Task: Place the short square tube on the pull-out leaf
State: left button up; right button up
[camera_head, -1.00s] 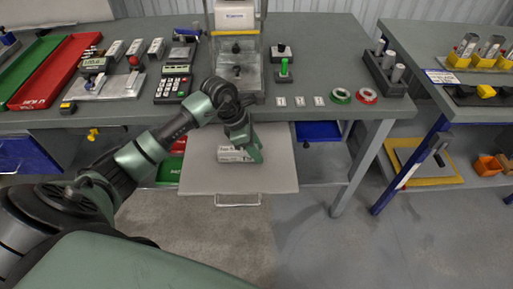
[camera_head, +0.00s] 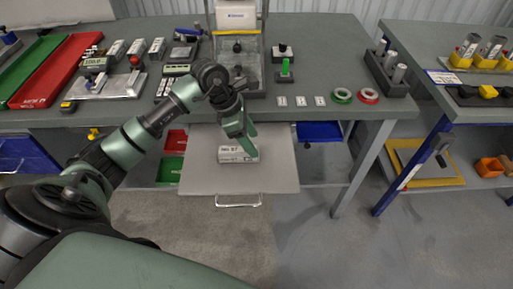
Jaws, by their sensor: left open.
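The short square tube (camera_head: 236,155), a pale block with dark lettering on its near side, lies on the pull-out leaf (camera_head: 210,182). The leaf is a light grey board, pulled out below the table top, with a metal handle at its front edge. My left gripper (camera_head: 247,143) is open at the tube's far right end, with its green fingers pointing down. It covers a small part of the tube, and I cannot tell whether it touches it. My right gripper is not in view.
The table (camera_head: 325,45) above holds a clear-fronted stand (camera_head: 238,62), a calculator-like device, green and red rings (camera_head: 342,95) and a dark block with upright cylinders. The leaf around the tube is bare. A second table stands at the right.

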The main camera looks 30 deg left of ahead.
aim_at(242, 149)
pick_arm(q)
jog(key=v, duration=0.7)
jog(key=shift+r+b, duration=0.15)
jog(key=shift+b, duration=0.2)
jog(key=shift+s, duration=0.1)
